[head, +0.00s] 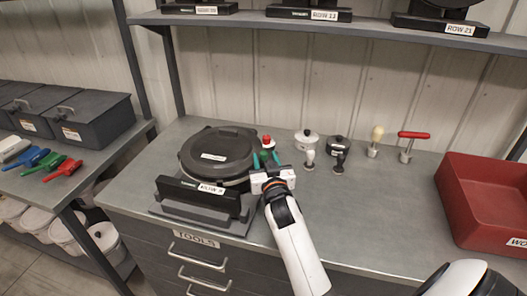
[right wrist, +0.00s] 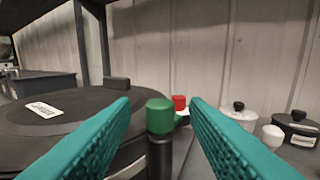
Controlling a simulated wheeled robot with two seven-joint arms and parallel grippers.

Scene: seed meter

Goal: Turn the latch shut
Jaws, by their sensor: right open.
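The seed meter (head: 218,150) is a round dark housing with a labelled lid, on a grey base at the left of the bench; its lid (right wrist: 60,112) fills the left of the right wrist view. A green-capped dark post (right wrist: 160,118), which looks like the latch handle, stands upright at its right side. My right gripper (head: 266,158) is open, its teal fingers on either side of the green cap (head: 263,156), with gaps visible on both sides. A red knob (right wrist: 180,103) shows just behind. The post's lower part is cut off by the frame. My left gripper is out of view.
Two small lidded pots (head: 307,138) and several handled tools (head: 376,140) stand to the right. A red bin (head: 487,190) is at the far right. A shelf (head: 330,28) runs above the back. The bench's middle right is clear.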

